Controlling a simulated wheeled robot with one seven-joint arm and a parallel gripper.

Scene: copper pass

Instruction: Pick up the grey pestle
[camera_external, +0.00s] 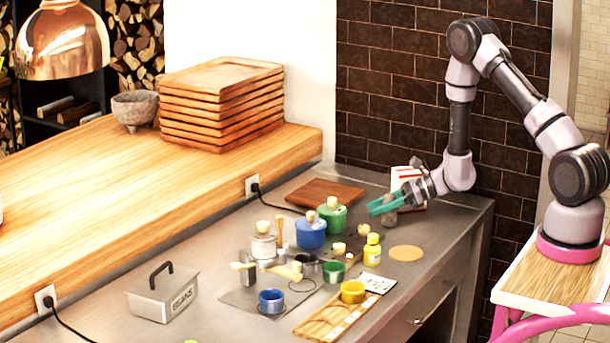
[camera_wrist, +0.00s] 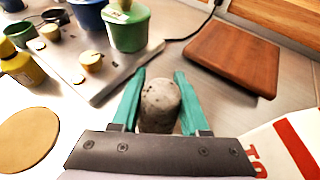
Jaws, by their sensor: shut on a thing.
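The grey pestle (camera_wrist: 160,104) is a speckled stone piece with a rounded end, between the two teal fingers of my gripper (camera_wrist: 160,76) in the wrist view. The fingers lie along its two sides and are shut on it. In the external view my gripper (camera_external: 376,208) is low over the right end of the steel counter, and a small grey part of the pestle (camera_external: 394,201) shows by the fingers. The pestle's lower part is hidden. I cannot tell whether it touches the counter.
A brown wooden board (camera_external: 324,193) lies behind my gripper. A red-and-white box (camera_external: 408,180) stands close beside it. Green (camera_external: 332,216) and blue (camera_external: 311,233) pots, a yellow bottle (camera_external: 373,250) and a round tan disc (camera_external: 406,253) are nearby. A grey stone mortar (camera_external: 135,108) stands on the raised wooden shelf.

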